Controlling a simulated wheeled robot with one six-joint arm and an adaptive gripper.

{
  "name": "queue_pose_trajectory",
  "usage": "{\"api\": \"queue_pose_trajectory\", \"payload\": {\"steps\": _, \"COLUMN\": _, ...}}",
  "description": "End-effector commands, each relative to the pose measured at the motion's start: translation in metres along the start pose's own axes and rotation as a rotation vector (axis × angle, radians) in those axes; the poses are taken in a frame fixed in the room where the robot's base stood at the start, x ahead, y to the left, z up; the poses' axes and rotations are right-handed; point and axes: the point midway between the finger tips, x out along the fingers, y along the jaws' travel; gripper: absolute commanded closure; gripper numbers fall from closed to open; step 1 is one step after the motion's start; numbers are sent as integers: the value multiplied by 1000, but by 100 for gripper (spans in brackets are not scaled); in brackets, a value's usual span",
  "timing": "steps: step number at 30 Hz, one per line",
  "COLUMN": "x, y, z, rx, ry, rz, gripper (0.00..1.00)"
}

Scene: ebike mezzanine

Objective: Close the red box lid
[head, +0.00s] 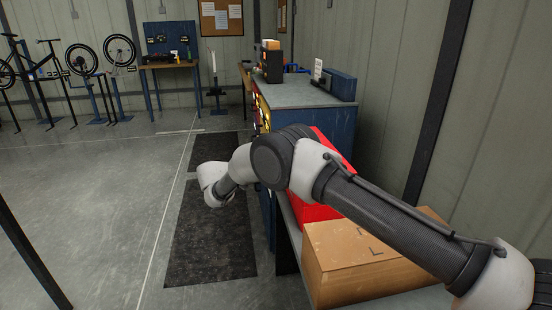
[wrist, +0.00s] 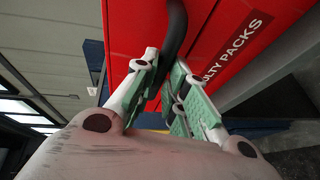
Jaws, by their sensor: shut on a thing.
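The red box (head: 312,213) sits on the bench at the right in the head view, largely hidden behind my arm. A red part of it (head: 338,146) also shows beyond the arm; I cannot tell how far the lid is open. In the wrist view a red panel (wrist: 133,30) with white lettering ending in "LTY PACKS" fills the upper middle. A black curved handle (wrist: 176,28) runs down it. My gripper (wrist: 164,68) is shut on the black handle, its pale green finger pads on either side. The gripper's fingers do not show in the head view.
A cardboard box (head: 350,255) stands close in front of the red box. A grey-topped blue bench (head: 300,93) with a blue case (head: 338,86) lies beyond. The wall is close on the right. Dark mats (head: 212,245) and open floor lie left.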

Motion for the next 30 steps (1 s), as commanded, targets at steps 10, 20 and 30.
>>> {"api": "queue_pose_trajectory", "payload": {"steps": 10, "x": 0, "y": 0, "z": 0, "rx": 1, "ry": -1, "rz": 0, "gripper": 65}}
{"api": "queue_pose_trajectory", "payload": {"steps": 20, "x": -5, "y": 0, "z": 0, "rx": 1, "ry": 1, "rz": -1, "gripper": 65}}
{"api": "queue_pose_trajectory", "payload": {"steps": 30, "x": -73, "y": -1, "z": -1, "rx": 3, "ry": 4, "rz": -2, "gripper": 65}}
